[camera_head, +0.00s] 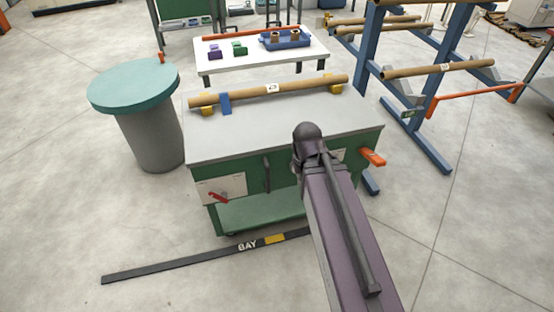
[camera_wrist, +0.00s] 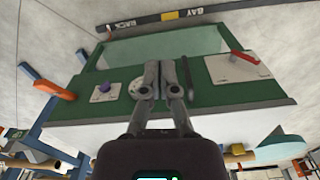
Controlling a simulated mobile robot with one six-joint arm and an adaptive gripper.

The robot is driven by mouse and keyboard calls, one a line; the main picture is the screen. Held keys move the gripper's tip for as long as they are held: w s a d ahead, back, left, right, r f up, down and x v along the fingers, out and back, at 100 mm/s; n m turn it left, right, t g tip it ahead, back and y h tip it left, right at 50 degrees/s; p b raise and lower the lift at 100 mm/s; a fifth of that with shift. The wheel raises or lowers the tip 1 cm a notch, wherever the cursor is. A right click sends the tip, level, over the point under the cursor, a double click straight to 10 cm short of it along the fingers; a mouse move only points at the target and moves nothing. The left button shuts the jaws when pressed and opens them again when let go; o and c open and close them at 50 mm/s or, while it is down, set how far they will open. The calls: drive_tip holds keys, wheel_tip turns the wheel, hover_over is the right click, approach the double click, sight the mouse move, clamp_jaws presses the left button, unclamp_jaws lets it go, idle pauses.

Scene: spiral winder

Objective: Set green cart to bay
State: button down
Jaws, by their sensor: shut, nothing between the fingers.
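The green cart (camera_head: 284,125) has a grey top and stands just behind the floor strip marked BAY (camera_head: 180,264), roughly parallel to it. The right part of the strip is hidden behind my arm. The cart's front has a white plate with a red lever (camera_head: 217,197) and an orange handle (camera_head: 373,157) at the right. In the wrist view the picture is upside down: the cart's green front (camera_wrist: 215,93) fills the middle and the strip (camera_wrist: 190,14) is at the top. My gripper (camera_wrist: 159,72) is shut and empty in front of the panel; contact is unclear. The head view hides it.
A long brown tube (camera_head: 270,90) lies on the cart's top. A grey bin with a teal lid (camera_head: 134,85) stands close at the left. A blue rack with tubes (camera_head: 365,60) stands at the right and a white table (camera_head: 222,59) behind. Floor at front left is clear.

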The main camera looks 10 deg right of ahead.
sight(267, 172)
drive_tip(key=c, duration=1.4)
unclamp_jaws()
drive_tip(key=c, duration=1)
unclamp_jaws()
drive_tip(key=o, duration=0.3)
drive_tip(key=shift+w+f, duration=0.15)
drive_tip(key=shift+w, duration=0.15)
drive_tip(key=shift+o, duration=1.1)
drive_tip(key=w+a+f+n+b, duration=0.1)
drive_tip(key=w+a+f+b, duration=0.1)
drive_tip(key=w, duration=0.5)
drive_tip(key=w+a+f+n+b, duration=0.1)
drive_tip(key=w+a+f+b, duration=0.2)
drive_tip(key=w, duration=0.4)
drive_tip(key=w+a+f+n+b, duration=0.1)
drive_tip(key=w+a+f+b, duration=0.1)
drive_tip(key=w, duration=0.6)
drive_tip(key=shift+w+a+f+b, duration=0.1)
drive_tip(key=shift+a+f+b, duration=0.25)
drive_tip(key=shift+f+b, duration=0.45)
drive_tip(key=shift+w+a+n, duration=0.25)
drive_tip(key=shift+w+n, duration=0.05)
drive_tip(key=shift+w, duration=0.1)
drive_tip(key=shift+f, duration=0.1)
wheel_tip(267, 172, down, 14)
drive_tip(key=b, duration=1.4)
drive_tip(key=shift+r, duration=0.25)
